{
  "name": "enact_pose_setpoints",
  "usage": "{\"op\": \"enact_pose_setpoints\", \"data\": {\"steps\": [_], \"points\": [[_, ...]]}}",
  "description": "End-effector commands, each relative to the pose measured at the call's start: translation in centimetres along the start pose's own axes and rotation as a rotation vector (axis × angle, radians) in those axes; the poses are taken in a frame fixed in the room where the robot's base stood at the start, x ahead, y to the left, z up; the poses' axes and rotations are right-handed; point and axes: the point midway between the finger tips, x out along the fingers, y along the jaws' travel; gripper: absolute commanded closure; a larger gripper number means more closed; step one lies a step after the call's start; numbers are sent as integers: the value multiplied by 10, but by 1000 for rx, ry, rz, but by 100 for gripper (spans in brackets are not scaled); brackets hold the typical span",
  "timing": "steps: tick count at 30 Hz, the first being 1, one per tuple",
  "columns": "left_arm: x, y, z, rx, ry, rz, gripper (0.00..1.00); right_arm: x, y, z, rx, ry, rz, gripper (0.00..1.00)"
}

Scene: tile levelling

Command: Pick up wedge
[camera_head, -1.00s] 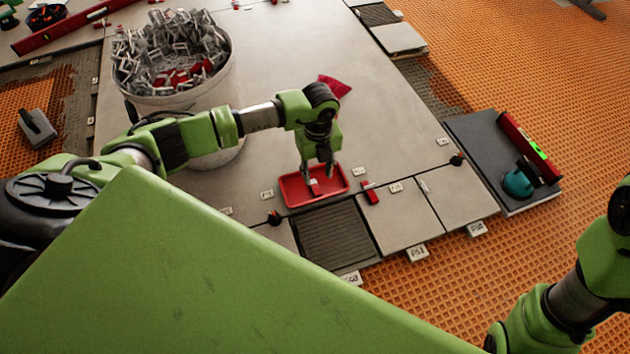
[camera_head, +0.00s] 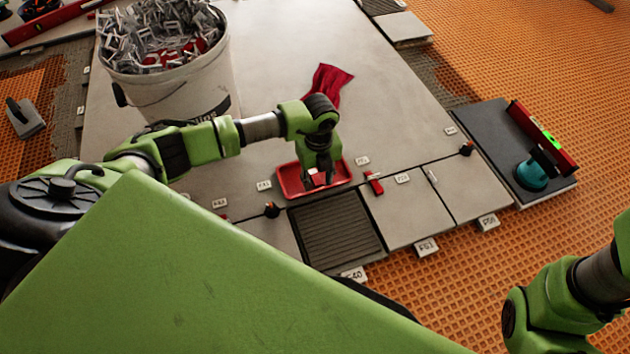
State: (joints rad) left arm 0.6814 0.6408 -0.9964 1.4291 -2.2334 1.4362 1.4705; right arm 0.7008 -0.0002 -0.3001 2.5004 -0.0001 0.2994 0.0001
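A red wedge (camera_head: 319,179) lies in a shallow red tray (camera_head: 287,188) on the grey tiles. My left gripper (camera_head: 318,181) points down into the tray, with its fingers at the wedge and partly hiding it. I cannot tell whether the fingers are open or have closed on it. Another red wedge (camera_head: 374,184) sits in a joint between tiles, right of the tray. My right arm shows at the lower right, but its gripper is out of view.
A white bucket (camera_head: 178,99) full of clips stands on the left. A red cloth (camera_head: 330,82) lies behind the tray. A ridged mortar patch (camera_head: 335,230) is in front. A dark slab (camera_head: 484,140) at right bears a red level (camera_head: 541,137) and a teal suction cup (camera_head: 531,175).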

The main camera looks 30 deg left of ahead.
Motion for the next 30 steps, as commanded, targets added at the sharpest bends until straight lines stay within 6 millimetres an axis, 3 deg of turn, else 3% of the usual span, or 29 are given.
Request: {"op": "enact_pose_setpoints", "data": {"steps": [5, 9, 22, 30], "points": [[-1, 0, 0, 0, 0, -1, 65, 1, 0, 0, 0, 0, 0, 60], [-1, 0, 0, 0, 0, -1, 95, 1, 0, 0, 0, 1, -1, 60], [-5, -1, 0, 0, 0, -1, 95, 3, 0, 1, 0, 1, -1, 60], [-34, -1, 1, 0, -2, -2, 95, 22, 4, 8, 0, 0, -1, 60]]}}
